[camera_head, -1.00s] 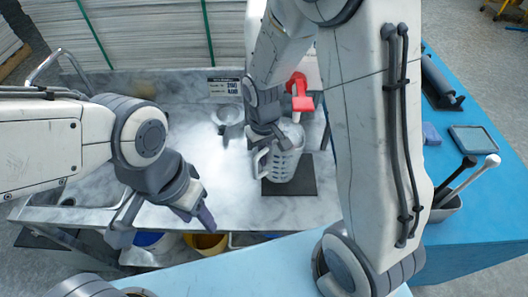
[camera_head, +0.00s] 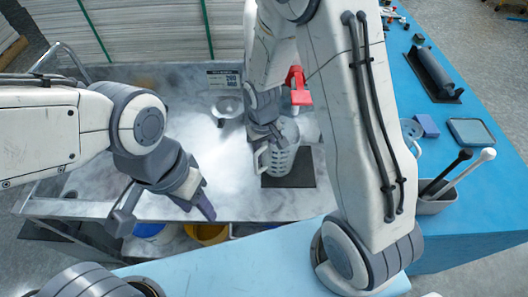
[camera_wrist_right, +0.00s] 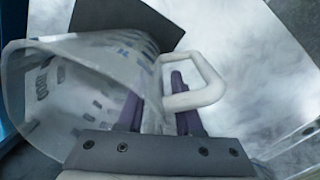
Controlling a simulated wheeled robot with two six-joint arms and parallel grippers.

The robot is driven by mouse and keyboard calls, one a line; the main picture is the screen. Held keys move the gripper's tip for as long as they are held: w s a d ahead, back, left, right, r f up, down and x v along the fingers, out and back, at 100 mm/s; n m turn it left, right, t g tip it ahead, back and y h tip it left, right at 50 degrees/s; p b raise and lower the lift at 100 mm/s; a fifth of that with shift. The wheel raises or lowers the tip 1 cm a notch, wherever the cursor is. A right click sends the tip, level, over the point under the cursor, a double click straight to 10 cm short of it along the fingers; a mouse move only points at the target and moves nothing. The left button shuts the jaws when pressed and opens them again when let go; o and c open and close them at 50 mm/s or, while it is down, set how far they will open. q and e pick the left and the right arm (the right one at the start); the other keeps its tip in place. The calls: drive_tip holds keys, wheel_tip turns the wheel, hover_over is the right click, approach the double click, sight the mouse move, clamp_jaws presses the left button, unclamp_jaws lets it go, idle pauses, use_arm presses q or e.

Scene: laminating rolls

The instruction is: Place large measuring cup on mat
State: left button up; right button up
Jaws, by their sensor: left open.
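The large clear measuring cup (camera_head: 285,160) with dark markings stands about upright over the dark mat (camera_head: 305,180). In the right wrist view the cup (camera_wrist_right: 70,90) fills the left side, with its white handle (camera_wrist_right: 205,92) to the right and part of the mat (camera_wrist_right: 125,20) behind. My right gripper (camera_head: 268,140) is at the cup's handle side. Its purple fingers (camera_wrist_right: 160,105) are apart, one seen through the handle loop, the other against or behind the clear wall; whether they grip is unclear. My left gripper (camera_head: 205,208) is open and empty, left of the cup.
A red-topped item (camera_head: 297,85) stands behind the cup, and a clear cup or bowl (camera_head: 227,107) sits back left. The blue table (camera_head: 455,190) at right holds a roller (camera_head: 432,72), a tray (camera_head: 470,132) and a tool holder (camera_head: 440,200). The marble counter's left part is fairly clear.

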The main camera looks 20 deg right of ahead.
drive_tip(key=shift+r, duration=0.1)
drive_tip(key=shift+r, duration=0.55)
wheel_tip(320, 180, up, 10)
drive_tip(key=shift+a+r+b, duration=0.15)
drive_tip(key=shift+r+b, duration=0.05)
drive_tip(key=shift+b, duration=0.4)
drive_tip(key=s+a+r+n, duration=0.2)
drive_tip(key=s+a, duration=0.2)
drive_tip(key=s, duration=0.5)
drive_tip(key=s+a+r+n+y, duration=0.1)
drive_tip(key=s+a+r+n, duration=0.1)
drive_tip(key=s, duration=0.8)
drive_tip(key=shift+s+a+r+n, duration=0.2)
drive_tip(key=shift+a+n, duration=0.4)
drive_tip(key=shift+a, duration=0.45)
